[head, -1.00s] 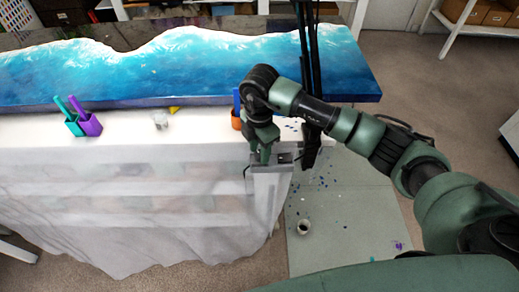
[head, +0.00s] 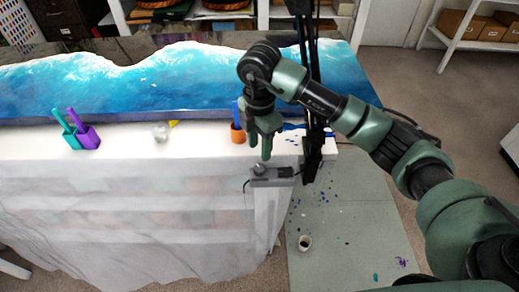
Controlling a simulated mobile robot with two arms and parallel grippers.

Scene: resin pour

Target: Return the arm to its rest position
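My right arm comes in from the right side of the head view and bends down at the wrist. Its gripper (head: 262,146) points downward over the front right corner of the white-covered table (head: 120,160). The fingertips are just above a small grey device with a round knob (head: 271,176) in the picture. I see nothing held, but the fingers overlap from this angle, so their opening is unclear. My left gripper is not in view.
A blue wave-patterned resin slab (head: 180,85) lies along the table. Purple (head: 88,137) and teal (head: 71,139) cups, a small clear cup (head: 160,132) and an orange cup (head: 238,133) stand before it. Dark upright poles (head: 311,80) stand behind my wrist. A cup (head: 305,242) sits on the floor mat.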

